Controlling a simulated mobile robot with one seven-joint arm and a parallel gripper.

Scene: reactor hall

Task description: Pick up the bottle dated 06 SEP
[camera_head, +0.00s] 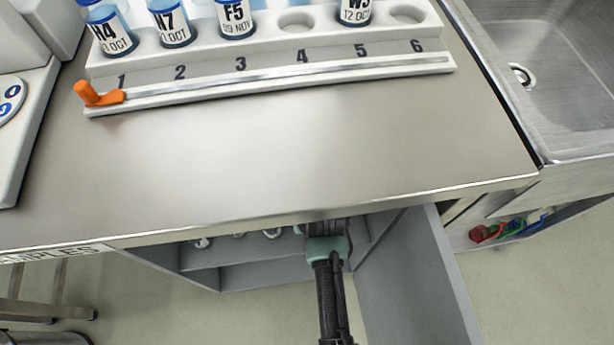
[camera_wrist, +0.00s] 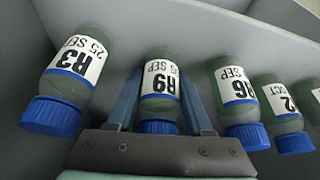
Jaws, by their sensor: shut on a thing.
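In the wrist view my gripper (camera_wrist: 160,88) has its two blue fingers on either side of a bottle marked R9 (camera_wrist: 160,78) and is shut on it. That bottle has a greenish body, a blue cap and a white label with SEP; its day digits are partly hidden and hard to read. In the head view my gripper (camera_head: 325,236) reaches into the compartment below the counter; the held bottle is hidden there.
The grey compartment (camera_head: 245,277) lies under the steel counter's front edge (camera_head: 280,214), with an open door panel (camera_head: 415,275) on its right. A numbered white rack (camera_head: 270,65) holds several bottles on the counter. A sink (camera_head: 560,80) is at the right.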

